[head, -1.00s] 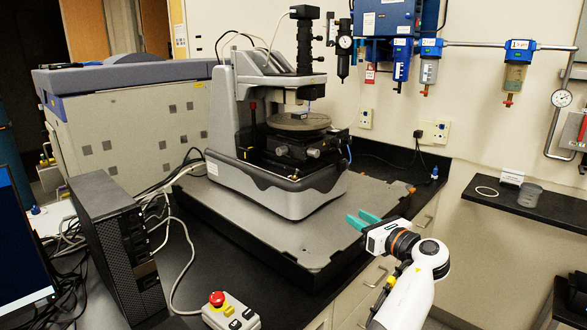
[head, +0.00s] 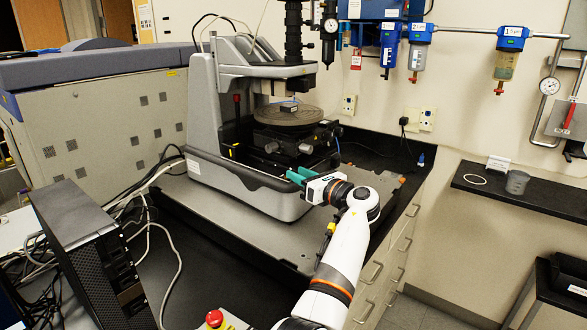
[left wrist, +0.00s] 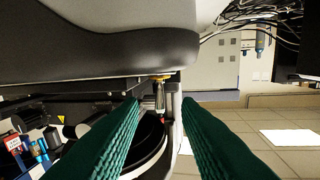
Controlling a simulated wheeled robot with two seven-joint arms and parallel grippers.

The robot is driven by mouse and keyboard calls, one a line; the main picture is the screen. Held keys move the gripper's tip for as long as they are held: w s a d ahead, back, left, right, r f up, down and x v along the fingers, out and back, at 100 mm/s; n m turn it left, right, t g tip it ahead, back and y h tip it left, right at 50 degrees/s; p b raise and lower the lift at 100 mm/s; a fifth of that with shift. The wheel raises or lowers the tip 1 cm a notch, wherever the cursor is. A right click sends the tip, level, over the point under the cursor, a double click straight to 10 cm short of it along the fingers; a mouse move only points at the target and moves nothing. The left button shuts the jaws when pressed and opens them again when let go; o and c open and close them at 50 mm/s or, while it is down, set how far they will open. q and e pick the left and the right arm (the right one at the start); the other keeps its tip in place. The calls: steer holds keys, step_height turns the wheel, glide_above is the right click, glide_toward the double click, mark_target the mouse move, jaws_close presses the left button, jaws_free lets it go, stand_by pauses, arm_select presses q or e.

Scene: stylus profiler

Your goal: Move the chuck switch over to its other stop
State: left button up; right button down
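The profiler (head: 235,185) stands on its grey base plate, with the round chuck stage (head: 290,115) above its front opening. My left gripper (head: 297,175) is at the profiler's front rim, its green fingers pointing at the machine. In the left wrist view the fingers are apart, with nothing between their pads. A small metal lever with a brass collar, which looks like the chuck switch (left wrist: 159,95), shows beyond and between the fingertips. I cannot make out this switch in the head view. My right gripper is out of view.
A black computer tower (head: 95,255) and a red stop button (head: 214,318) are at the front left. Cables run beside the profiler. A dark wall shelf (head: 530,190) with a small cup (head: 517,182) is on the right. The plate's front part is clear.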

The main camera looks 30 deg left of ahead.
arm_select(q)
steer(key=shift+x, duration=1.25)
steer(key=shift+c, duration=0.5)
